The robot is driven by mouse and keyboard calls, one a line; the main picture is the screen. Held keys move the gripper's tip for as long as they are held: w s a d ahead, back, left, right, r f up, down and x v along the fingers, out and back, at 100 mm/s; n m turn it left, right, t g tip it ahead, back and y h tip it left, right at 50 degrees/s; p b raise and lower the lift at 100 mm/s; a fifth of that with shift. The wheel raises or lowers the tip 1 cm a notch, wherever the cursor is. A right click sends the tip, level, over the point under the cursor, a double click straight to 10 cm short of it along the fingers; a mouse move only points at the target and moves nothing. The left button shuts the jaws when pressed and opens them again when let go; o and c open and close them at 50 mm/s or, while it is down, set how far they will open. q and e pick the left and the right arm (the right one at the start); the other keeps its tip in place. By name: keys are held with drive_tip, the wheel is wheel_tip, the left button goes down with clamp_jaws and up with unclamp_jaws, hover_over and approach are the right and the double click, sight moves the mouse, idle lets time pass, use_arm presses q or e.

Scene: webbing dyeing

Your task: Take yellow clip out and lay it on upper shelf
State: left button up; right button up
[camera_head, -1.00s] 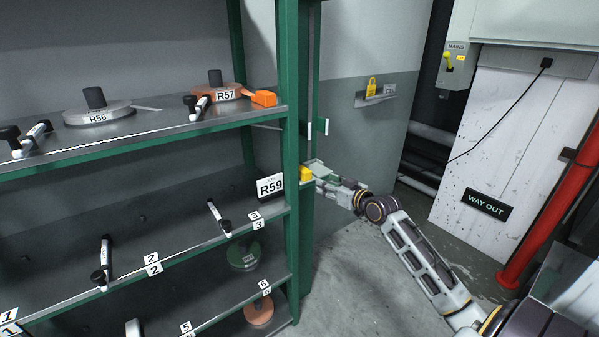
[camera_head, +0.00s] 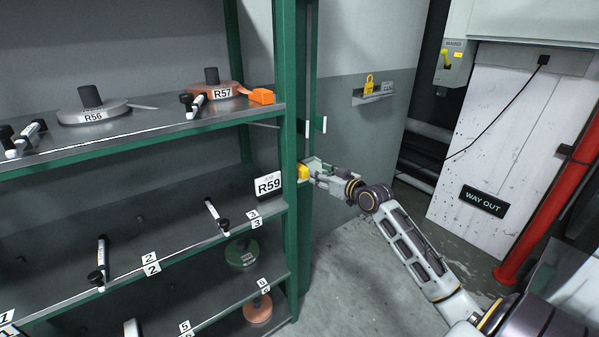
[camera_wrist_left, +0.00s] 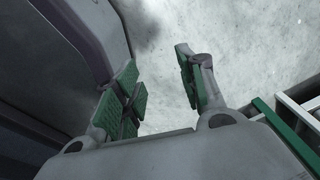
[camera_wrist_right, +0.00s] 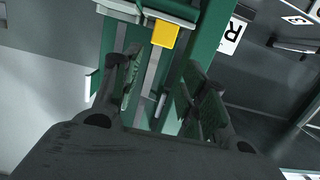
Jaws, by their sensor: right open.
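The yellow clip (camera_head: 303,172) is a small yellow block at the rack's right front green post, just below the upper shelf's level. In the right wrist view the yellow clip (camera_wrist_right: 164,33) sits at the edge of a pale grey holder (camera_wrist_right: 172,10). My right gripper (camera_head: 322,174) is just right of the clip. In the right wrist view its fingers (camera_wrist_right: 160,92) are apart, with the clip beyond the tips and nothing seen between them. The upper shelf (camera_head: 160,132) is up and left of the clip. My left gripper (camera_wrist_left: 158,68) is open and empty over the floor, outside the head view.
The upper shelf carries the R56 reel (camera_head: 93,112), the R57 reel (camera_head: 213,90), an orange block (camera_head: 262,96) and black-and-white handled bars. An R59 card (camera_head: 268,186) stands on the shelf below. The green post (camera_head: 287,60) stands between my right arm and the shelves.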

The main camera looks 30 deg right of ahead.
sight(303, 168)
drive_tip(key=shift+w+a+f, duration=0.1)
drive_tip(key=shift+w+f, duration=0.2)
drive_tip(key=shift+w, duration=1)
drive_tip(key=shift+w+a+f, duration=0.1)
drive_tip(key=shift+w+f, duration=0.15)
drive_tip(key=shift+w, duration=1)
drive_tip(key=shift+w+a+f, duration=0.1)
drive_tip(key=shift+w+f, duration=0.2)
drive_tip(key=shift+w, duration=1)
drive_tip(key=shift+w+f, duration=0.2)
drive_tip(key=shift+w, duration=0.3)
drive_tip(key=shift+w+f, duration=0.2)
drive_tip(key=shift+w, duration=0.25)
drive_tip(key=shift+w+f, duration=0.15)
drive_tip(key=shift+w, duration=0.75)
use_arm(q)
drive_tip(key=shift+s+r, duration=0.2)
drive_tip(key=shift+s, duration=0.25)
